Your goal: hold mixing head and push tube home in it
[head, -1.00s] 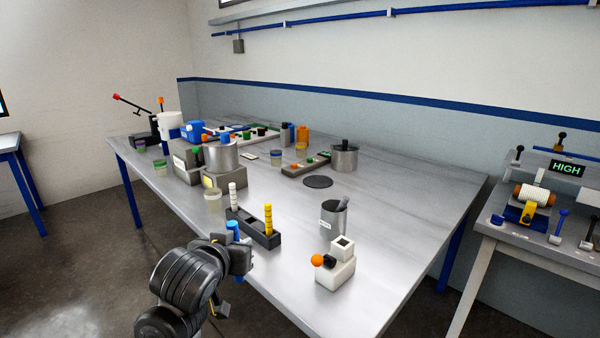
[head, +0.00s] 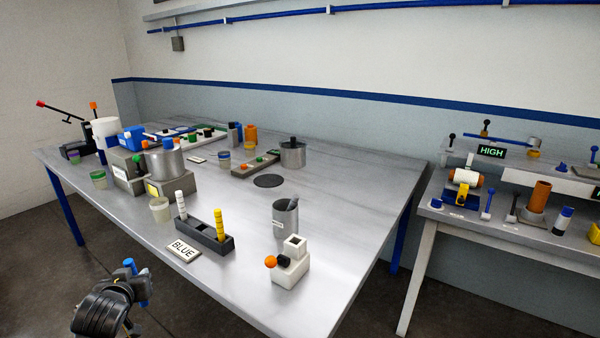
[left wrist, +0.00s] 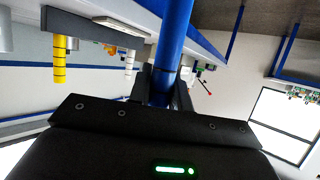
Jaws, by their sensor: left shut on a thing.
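My left gripper (head: 134,279) is shut on a blue tube (head: 140,290), clear of the table's near left edge. In the left wrist view the blue tube (left wrist: 176,35) runs up from between the fingers (left wrist: 165,90). A white block with a square upright opening (head: 290,262), an orange knob and a black part stands at the table's near right; it looks like the mixing head, but I cannot be sure. No tube shows in its opening. My right gripper is not in view.
A dark rack (head: 205,236) holds a white and a yellow tube, with a "BLUE" label (head: 184,250) before it. A grey metal cup (head: 286,215) stands behind the white block. Pots and cups crowd the far left. A second bench (head: 480,225) is at right.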

